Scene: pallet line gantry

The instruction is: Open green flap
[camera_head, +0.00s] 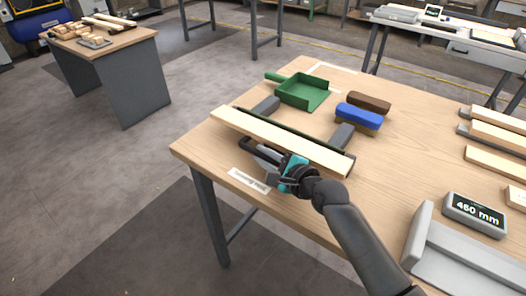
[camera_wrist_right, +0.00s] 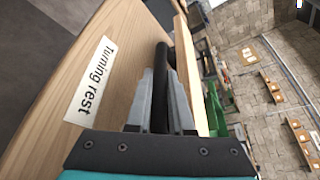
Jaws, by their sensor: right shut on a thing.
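The turning rest stands near the table's front edge, with a pale wooden plank (camera_head: 285,141) lying across its grey blocks (camera_head: 341,136). A dark green strip, perhaps the green flap (camera_head: 308,140), shows along the plank's far side; most of it is hidden, and I cannot tell how far it is open. My right gripper (camera_head: 268,157) is on the near side of the plank, shut on a black bar (camera_wrist_right: 161,88). In the right wrist view the grey fingers (camera_wrist_right: 160,100) lie on both sides of this bar. My left gripper is not in view.
A green dustpan (camera_head: 303,91) and a blue-and-brown brush (camera_head: 359,117) lie behind the rest. A "Turning rest" label (camera_head: 249,180) lies at the front edge. A 460 mm display (camera_head: 475,213), a grey fixture (camera_head: 455,262) and several planks (camera_head: 497,133) are at right.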

